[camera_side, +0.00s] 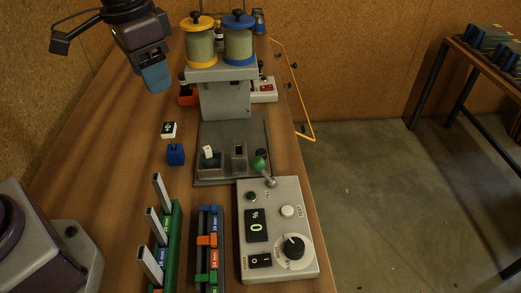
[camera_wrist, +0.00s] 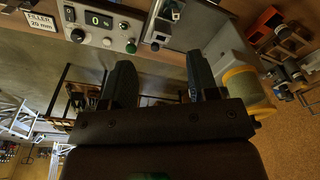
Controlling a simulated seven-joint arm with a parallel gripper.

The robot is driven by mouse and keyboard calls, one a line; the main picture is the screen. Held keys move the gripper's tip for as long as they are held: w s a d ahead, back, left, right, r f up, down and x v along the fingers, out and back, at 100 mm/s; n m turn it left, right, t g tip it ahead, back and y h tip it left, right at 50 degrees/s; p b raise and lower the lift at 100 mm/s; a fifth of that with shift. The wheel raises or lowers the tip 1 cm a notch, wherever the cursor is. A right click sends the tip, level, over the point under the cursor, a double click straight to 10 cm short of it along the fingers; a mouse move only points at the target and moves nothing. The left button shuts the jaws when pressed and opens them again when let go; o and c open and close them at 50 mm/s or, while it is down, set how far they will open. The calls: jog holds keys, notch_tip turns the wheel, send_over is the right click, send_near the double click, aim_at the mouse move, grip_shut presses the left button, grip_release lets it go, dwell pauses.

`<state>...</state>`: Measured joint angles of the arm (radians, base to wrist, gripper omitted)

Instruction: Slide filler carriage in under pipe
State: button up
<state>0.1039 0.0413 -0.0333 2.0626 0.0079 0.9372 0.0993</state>
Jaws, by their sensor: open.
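My gripper (camera_side: 155,78) is raised at the upper left of the side view, left of the two jars and clear of the machine. In the wrist view its two dark fingers (camera_wrist: 161,78) stand apart with nothing between them. The grey machine base (camera_side: 256,131) has a small dark block with a white top (camera_side: 208,153) at its left and a grey upright piece (camera_side: 239,152) at its middle. I cannot tell for sure which of these is the filler carriage. A pipe under the machine head (camera_side: 222,72) is not clearly visible.
A control box (camera_side: 280,187) reads 0 %; a green-knobbed lever (camera_side: 259,164) stands behind it. A yellow-lidded jar (camera_side: 200,42) and a blue-lidded jar (camera_side: 238,42) top the machine. Green (camera_side: 174,225) and dark (camera_side: 212,222) racks and a blue block (camera_side: 175,154) stand on the table.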

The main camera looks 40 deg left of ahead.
aim_at(261, 151)
jog(key=w+d+f+m+g, duration=0.1)
jog(key=w+d+f+m, duration=0.4)
jog(key=w, duration=0.4)
jog(key=w+d+f+m+g, duration=0.1)
jog(key=w+d+f+m, duration=0.2)
jog(key=w+f, duration=0.55)
jog(key=f, duration=1.2)
jog(key=shift+s+d, duration=0.2)
